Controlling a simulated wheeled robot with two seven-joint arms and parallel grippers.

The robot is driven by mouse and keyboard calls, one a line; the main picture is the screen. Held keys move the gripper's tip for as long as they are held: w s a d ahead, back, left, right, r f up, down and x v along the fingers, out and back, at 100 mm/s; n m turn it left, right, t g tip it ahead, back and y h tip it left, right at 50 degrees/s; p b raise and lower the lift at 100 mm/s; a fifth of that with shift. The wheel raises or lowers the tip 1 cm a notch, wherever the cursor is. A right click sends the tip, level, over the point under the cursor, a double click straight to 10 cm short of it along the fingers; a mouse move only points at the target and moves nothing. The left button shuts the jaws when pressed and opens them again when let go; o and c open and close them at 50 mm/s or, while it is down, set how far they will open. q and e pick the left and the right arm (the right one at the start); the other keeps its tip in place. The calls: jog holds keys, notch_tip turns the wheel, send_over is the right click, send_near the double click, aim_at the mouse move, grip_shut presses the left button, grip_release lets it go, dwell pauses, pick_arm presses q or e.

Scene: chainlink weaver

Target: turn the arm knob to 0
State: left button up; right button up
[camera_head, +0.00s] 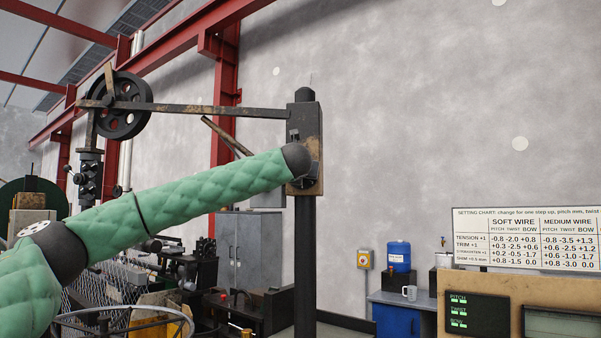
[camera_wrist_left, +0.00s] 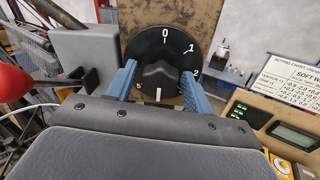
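The arm knob (camera_wrist_left: 158,74) is black and sits on a round black dial (camera_wrist_left: 150,44) in the left wrist view. Its white line points straight down, towards me, away from the 0 at the top of the dial. I can read 0, 1, 2 and 5; the lower numbers are hidden. My left gripper (camera_wrist_left: 160,80) has its blue fingers on either side of the knob, with the dial face showing between; they look open and apart from it. In the head view my left arm ends at the dark post head (camera_head: 305,120), and the knob is hidden there. My right gripper is out of view.
A long bar (camera_head: 200,109) runs from the post head to a black spoked wheel (camera_head: 123,105). A setting chart (camera_head: 525,238) stands above a control panel (camera_head: 477,313) at the right. A red rounded part (camera_wrist_left: 12,82) is at the left edge of the wrist view.

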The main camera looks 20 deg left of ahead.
pick_arm(q)
jog(key=c, duration=0.7)
jog(key=shift+c, duration=0.2)
